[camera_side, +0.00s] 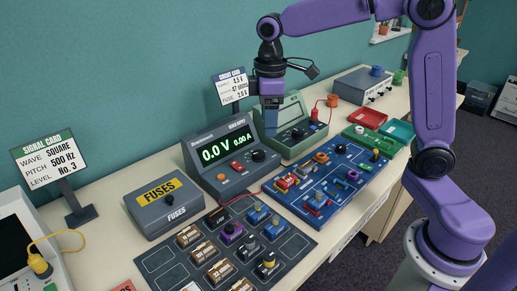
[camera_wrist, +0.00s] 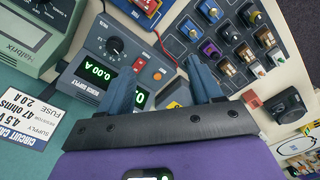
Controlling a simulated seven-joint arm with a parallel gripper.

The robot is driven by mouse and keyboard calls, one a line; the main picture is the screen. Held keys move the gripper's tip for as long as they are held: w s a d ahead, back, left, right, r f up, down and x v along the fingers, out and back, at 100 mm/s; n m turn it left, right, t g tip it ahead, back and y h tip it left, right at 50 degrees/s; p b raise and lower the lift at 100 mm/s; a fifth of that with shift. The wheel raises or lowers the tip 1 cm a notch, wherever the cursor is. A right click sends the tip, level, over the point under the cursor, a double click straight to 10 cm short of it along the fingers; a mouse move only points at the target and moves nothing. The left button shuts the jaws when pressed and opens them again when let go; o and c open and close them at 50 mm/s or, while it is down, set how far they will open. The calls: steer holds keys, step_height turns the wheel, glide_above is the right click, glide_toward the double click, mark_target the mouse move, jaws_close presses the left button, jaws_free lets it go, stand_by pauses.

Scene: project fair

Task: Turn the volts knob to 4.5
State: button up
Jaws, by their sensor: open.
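The power supply (camera_side: 212,137) is a dark grey box on the bench with a green display (camera_side: 222,149) reading 0.0 V and 0.00 A. My gripper (camera_side: 271,128) hangs above and behind the supply, pointing down, apart from the knob. In the wrist view my gripper (camera_wrist: 163,75) has its two fingers spread with nothing between them, partly covering the display.
A circuit card (camera_side: 232,88) reads 4.5 V and fuse 2.0 A. A green meter (camera_side: 292,130) stands right of the supply and a fuses box (camera_side: 165,205) left. A red lead (camera_side: 248,196) runs near the supply.

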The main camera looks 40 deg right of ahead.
steer(key=m, duration=0.1)
glide_above(259, 152)
step_height(259, 152, down, 17)
steer(key=shift+a+r, duration=0.1)
stand_by(0.4)
steer(key=c, duration=1.1)
